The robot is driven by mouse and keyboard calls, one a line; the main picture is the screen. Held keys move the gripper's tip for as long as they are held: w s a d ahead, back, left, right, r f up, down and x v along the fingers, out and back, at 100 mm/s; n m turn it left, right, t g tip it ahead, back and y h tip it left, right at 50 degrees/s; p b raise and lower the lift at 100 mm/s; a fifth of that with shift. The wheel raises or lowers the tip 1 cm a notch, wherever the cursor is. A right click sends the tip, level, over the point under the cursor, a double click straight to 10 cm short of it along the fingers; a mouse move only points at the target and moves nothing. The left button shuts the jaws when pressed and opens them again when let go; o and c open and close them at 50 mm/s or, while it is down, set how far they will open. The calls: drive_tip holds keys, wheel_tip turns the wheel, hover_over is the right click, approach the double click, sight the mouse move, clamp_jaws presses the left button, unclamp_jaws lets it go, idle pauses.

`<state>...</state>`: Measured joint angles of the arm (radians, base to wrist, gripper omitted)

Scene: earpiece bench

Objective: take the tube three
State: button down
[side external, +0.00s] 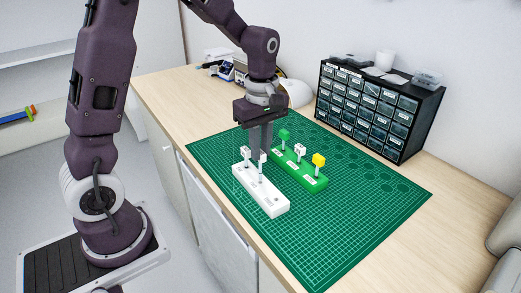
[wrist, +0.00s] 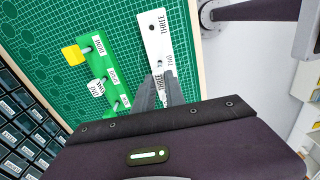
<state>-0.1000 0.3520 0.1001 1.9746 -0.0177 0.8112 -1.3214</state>
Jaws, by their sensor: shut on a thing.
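A white rack (side external: 270,206) stands on the green mat, and it also shows in the wrist view (wrist: 153,24) with a label that seems to read THREE at its far end. Two white-topped tubes stand at its back part; the front end looks empty. My gripper (side external: 261,150) points down over the rack, shut on a white-topped tube (side external: 262,157). The other white-topped tube (side external: 244,152) is just left of the fingers. In the wrist view my fingers (wrist: 161,76) hide much of the held tube. I cannot tell its number or whether it is clear of its hole.
A green rack (side external: 309,183) beside it holds a green-topped (side external: 284,134), a white-topped (side external: 299,149) and a yellow-topped tube (side external: 318,160). A black drawer cabinet (side external: 372,108) stands at the back right. The mat's front part (side external: 335,235) is clear.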

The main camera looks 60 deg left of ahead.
drive_tip(key=shift+r, duration=0.15)
drive_tip(key=shift+r, duration=2.45)
